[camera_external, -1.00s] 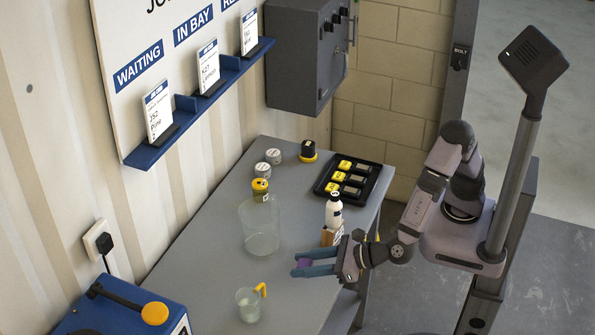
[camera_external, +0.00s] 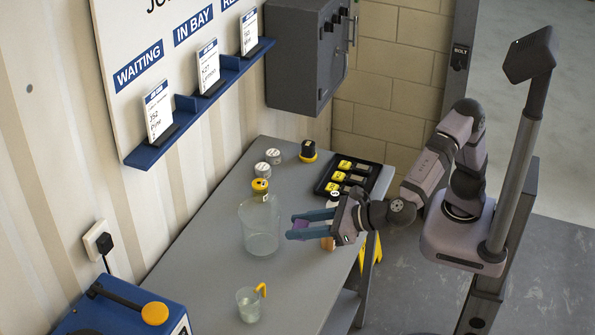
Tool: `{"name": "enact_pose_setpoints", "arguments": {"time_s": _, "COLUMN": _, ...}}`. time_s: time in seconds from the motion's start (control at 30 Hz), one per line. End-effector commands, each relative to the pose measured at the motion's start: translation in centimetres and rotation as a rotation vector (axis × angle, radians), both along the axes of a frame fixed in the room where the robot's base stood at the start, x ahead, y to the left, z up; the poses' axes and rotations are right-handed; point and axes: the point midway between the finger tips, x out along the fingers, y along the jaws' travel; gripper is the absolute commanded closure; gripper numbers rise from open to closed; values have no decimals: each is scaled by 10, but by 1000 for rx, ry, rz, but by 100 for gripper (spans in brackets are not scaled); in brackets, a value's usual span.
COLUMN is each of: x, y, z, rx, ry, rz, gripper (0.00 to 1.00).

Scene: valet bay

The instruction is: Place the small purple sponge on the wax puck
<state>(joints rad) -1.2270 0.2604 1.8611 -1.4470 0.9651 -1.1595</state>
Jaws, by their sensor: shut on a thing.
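My gripper (camera_external: 297,229) is shut on the small purple sponge (camera_external: 300,223), which shows as a purple patch between the blue-grey fingers. The fingers point left, above the bench and just right of the clear jug. Most of the sponge is hidden by the fingers. I cannot tell for sure which item is the wax puck.
A clear jug (camera_external: 260,240) stands left of my gripper, close to the fingers in the picture. A black tray (camera_external: 325,187) holds yellow and grey blocks. A yellow-handled cup (camera_external: 248,308) stands in front. My gripper partly hides a white bottle (camera_external: 335,194).

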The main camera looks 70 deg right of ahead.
Motion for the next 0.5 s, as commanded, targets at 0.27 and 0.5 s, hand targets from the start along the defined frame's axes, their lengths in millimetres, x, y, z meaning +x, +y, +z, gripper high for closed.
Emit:
{"name": "enact_pose_setpoints", "arguments": {"time_s": 0.27, "x": 59, "y": -50, "z": 5, "rx": 1, "ry": 0, "rz": -168, "gripper": 86}}
{"name": "enact_pose_setpoints", "arguments": {"time_s": 0.5, "x": 129, "y": -134, "z": 7, "rx": 2, "ry": 3, "rz": -402, "gripper": 86}}
